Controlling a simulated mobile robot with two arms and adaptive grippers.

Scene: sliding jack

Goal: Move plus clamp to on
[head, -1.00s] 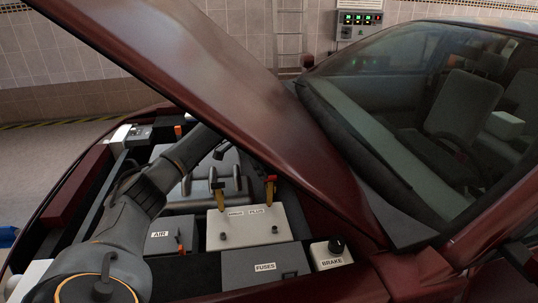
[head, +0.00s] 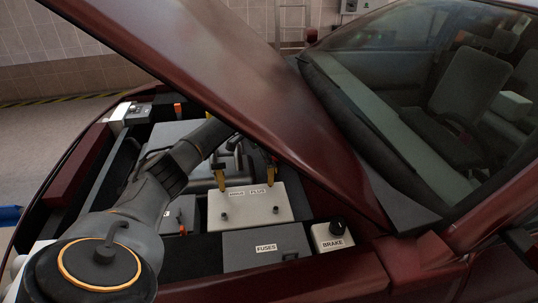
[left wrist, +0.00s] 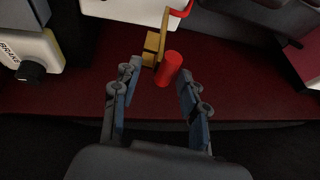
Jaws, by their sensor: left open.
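The plus clamp is yellow and stands at the back edge of the pale battery (head: 245,217), by the PLUS label; its yellow part (head: 271,174) shows in the head view just under the hood's edge. In the left wrist view the yellow clamp (left wrist: 154,44) carries a red cylindrical handle (left wrist: 168,69). My left gripper (left wrist: 157,76) is open, with the red handle between its fingertips or just beyond them; contact is not clear. In the head view the raised hood hides this gripper. A second yellow clamp (head: 219,181) stands by the MINUS label. My right gripper is not in view.
The raised dark red hood (head: 215,75) slants over the engine bay, close above my left arm. A grey FUSES box (head: 265,248) and a BRAKE reservoir (head: 332,237) sit in front of the battery. The BRAKE reservoir also shows in the left wrist view (left wrist: 38,55).

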